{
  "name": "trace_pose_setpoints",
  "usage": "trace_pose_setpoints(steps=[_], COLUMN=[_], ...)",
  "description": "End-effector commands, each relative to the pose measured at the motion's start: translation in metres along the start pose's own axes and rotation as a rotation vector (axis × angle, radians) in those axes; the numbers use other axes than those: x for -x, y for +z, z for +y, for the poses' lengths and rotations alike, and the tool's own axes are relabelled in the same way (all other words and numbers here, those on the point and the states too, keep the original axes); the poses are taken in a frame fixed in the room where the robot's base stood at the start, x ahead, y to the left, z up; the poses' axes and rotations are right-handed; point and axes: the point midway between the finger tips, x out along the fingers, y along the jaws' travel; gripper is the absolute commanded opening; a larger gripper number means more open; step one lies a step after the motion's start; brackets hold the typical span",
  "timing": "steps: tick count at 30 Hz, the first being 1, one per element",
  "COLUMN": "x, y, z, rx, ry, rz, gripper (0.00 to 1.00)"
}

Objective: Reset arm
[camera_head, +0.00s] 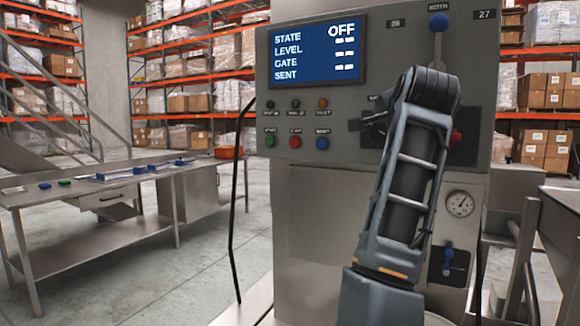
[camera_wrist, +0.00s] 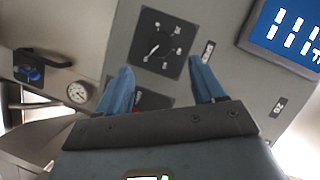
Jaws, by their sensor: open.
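My arm reaches up in front of the grey control panel (camera_head: 320,110) in the head view. It hides part of the panel and my gripper's fingertips there. In the wrist view my gripper (camera_wrist: 163,78) shows two blue fingers spread apart with nothing between them. A black square dial plate with a pointer (camera_wrist: 160,45) lies on the panel beyond the fingers. The display screen (camera_head: 318,52) reads OFF, with dashes on the other lines; it also shows tilted in the wrist view (camera_wrist: 288,35).
A pressure gauge (camera_head: 460,204) and a blue handle (camera_head: 447,258) sit right of my arm. Small coloured buttons (camera_head: 295,141) are left. A steel bench (camera_head: 120,235) stands left across open floor.

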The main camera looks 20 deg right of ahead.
Motion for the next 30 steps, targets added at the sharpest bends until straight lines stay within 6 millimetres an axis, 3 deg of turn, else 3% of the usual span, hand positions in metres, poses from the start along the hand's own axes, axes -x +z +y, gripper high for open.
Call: trace_pose_setpoints(steps=[5, 8, 19, 26, 30], x=[-0.001, -0.003, 0.003, 0.029, 0.053], y=[0.002, 0.012, 0.081, 0.123, 0.146], z=[0.004, 0.018, 0.128, 0.201, 0.244], rx=[0.011, 0.057, 0.424, 0.642, 0.760], ry=[0.000, -0.001, -0.057, -0.113, -0.154], rz=[0.002, 0.010, 0.043, 0.023, -0.003], gripper=[0.68, 0.68, 0.68, 0.68, 0.68])
